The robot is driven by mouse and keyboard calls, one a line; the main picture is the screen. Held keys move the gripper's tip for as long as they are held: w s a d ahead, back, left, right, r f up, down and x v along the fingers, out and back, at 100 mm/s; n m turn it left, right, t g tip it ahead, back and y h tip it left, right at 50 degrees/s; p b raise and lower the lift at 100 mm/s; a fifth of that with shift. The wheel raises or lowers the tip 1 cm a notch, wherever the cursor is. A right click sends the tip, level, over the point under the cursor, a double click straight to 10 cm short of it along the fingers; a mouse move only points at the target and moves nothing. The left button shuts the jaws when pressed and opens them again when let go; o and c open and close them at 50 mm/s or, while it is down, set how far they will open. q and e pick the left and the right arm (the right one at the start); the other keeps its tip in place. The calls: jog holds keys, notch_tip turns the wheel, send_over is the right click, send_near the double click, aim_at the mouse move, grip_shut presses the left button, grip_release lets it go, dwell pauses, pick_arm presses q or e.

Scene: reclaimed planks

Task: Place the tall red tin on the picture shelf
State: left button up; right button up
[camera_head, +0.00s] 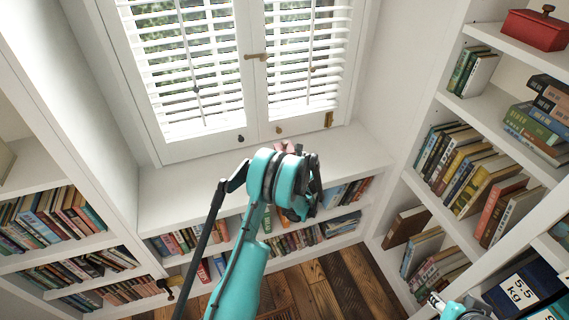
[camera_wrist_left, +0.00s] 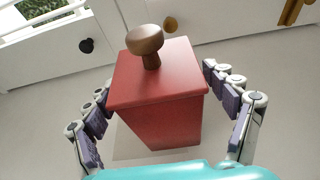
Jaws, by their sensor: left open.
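A red tin (camera_wrist_left: 158,95) with a brown round knob on its lid stands upright on a pale surface in the left wrist view. My left gripper (camera_wrist_left: 160,88) is open, with its fingers on either side of the tin. In the head view this gripper (camera_head: 302,190) is over the white window ledge, and only a small reddish bit of the tin (camera_head: 284,146) shows behind it. A wide, low red tin (camera_head: 535,28) with a dark knob stands on the upper right shelf. I cannot tell which surface is the picture shelf.
The window ledge (camera_head: 175,190) has free room to the left of my gripper. Books fill shelves (camera_head: 472,170) on the right, shelves on the left and the low shelves below the ledge. A shuttered window (camera_head: 245,60) stands close behind.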

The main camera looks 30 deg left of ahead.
pick_arm(q)
jog(key=b+x, duration=0.1)
jog(key=x, duration=0.2)
jog(key=shift+w+a+f, duration=0.15)
jog(key=c, duration=1.9)
